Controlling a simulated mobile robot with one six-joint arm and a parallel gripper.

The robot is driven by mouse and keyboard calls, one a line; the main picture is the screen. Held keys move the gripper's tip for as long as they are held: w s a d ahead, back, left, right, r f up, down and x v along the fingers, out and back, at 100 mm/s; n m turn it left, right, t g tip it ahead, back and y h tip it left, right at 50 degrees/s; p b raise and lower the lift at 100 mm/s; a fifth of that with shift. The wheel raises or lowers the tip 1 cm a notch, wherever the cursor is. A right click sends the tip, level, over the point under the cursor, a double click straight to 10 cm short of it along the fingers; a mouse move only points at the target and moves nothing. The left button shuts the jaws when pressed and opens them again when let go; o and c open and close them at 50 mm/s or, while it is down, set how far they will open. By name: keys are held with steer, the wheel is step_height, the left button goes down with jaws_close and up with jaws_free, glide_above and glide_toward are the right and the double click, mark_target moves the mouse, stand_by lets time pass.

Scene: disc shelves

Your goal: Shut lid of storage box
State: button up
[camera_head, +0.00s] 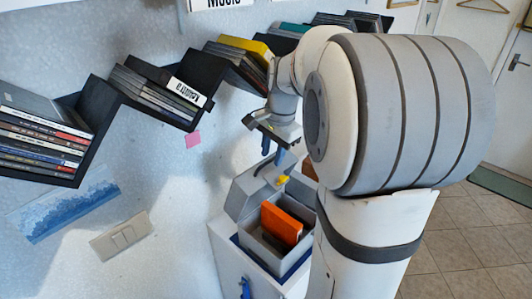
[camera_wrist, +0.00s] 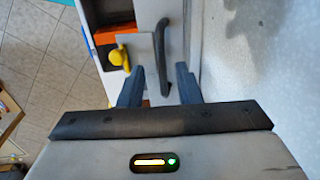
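The grey storage box (camera_head: 262,254) stands open on a white cabinet in the camera_head view, with an orange item (camera_head: 281,223) inside. Its grey lid (camera_head: 244,196) is raised and tilted at the wall side. A dark curved handle (camera_wrist: 162,55) shows in the wrist view, and a yellow knob (camera_wrist: 118,57) is beside it. My gripper (camera_head: 273,154) is above the lid, pointing down. In the wrist view my gripper (camera_wrist: 158,84) is open, its blue-grey fingers apart, with the handle's lower end seen between them. Whether they touch it I cannot tell.
Slanted dark wall shelves with discs (camera_head: 150,94) run along the wall behind and left of my gripper. A white cabinet (camera_head: 228,262) with a blue handle (camera_head: 245,288) is below the box. Tiled floor (camera_head: 465,240) is open at right.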

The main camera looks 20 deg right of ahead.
steer(key=shift+f, duration=0.35)
jaws_close()
stand_by(0.3)
